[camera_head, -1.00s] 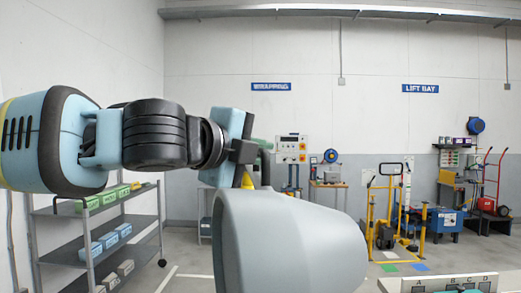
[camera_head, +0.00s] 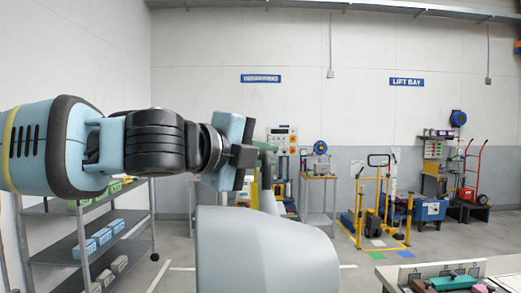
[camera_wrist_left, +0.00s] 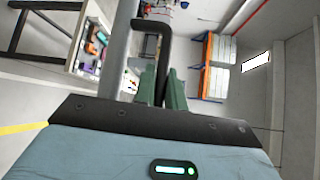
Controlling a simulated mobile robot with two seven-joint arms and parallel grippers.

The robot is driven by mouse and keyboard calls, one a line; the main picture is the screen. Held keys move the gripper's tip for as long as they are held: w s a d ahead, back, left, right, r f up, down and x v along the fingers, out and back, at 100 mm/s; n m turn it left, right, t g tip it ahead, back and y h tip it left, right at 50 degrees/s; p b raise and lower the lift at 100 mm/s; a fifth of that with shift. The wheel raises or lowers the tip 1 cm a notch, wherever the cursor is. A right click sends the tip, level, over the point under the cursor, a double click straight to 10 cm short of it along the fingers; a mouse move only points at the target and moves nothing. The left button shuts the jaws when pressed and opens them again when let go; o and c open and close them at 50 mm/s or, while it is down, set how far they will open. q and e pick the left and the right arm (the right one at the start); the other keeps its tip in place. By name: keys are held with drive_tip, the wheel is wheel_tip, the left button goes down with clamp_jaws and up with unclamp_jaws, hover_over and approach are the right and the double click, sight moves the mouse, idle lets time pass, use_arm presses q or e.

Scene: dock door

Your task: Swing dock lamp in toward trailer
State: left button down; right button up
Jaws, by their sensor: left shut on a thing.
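My left gripper (camera_head: 262,152) is at the end of the arm from the left, in the middle of the head view. In the left wrist view its green fingers (camera_wrist_left: 162,88) are shut on a black bent handle (camera_wrist_left: 152,24). The handle joins a straight grey pole (camera_wrist_left: 117,45), which looks like part of the dock lamp. The lamp's head cannot be made out in either view. The handle's lower end is hidden between the fingers and behind the gripper body. My right gripper does not show.
A shelf rack with bins (camera_head: 85,238) stands at left. A small table (camera_head: 319,178), a yellow lift frame (camera_head: 388,205) and a red hand truck (camera_head: 474,170) stand along the back wall. A tabletop (camera_head: 440,268) is at lower right. Open floor lies between.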

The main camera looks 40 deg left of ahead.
use_arm(q)
drive_tip(key=shift+a, duration=0.1)
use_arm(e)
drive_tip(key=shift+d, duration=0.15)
use_arm(q)
drive_tip(key=c, duration=1.9)
unclamp_jaws()
drive_tip(key=o, duration=0.4)
drive_tip(key=shift+s+a, duration=0.2)
drive_tip(key=shift+s, duration=0.05)
drive_tip(key=shift+o, duration=0.2)
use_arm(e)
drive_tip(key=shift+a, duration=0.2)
use_arm(q)
drive_tip(key=shift+w+d, duration=0.1)
drive_tip(key=shift+r, duration=0.1)
drive_tip(key=s+a+p, duration=0.1)
drive_tip(key=s+p, duration=0.1)
drive_tip(key=s, duration=0.5)
drive_tip(key=shift+s+r, duration=0.4)
drive_tip(key=shift+r, duration=0.05)
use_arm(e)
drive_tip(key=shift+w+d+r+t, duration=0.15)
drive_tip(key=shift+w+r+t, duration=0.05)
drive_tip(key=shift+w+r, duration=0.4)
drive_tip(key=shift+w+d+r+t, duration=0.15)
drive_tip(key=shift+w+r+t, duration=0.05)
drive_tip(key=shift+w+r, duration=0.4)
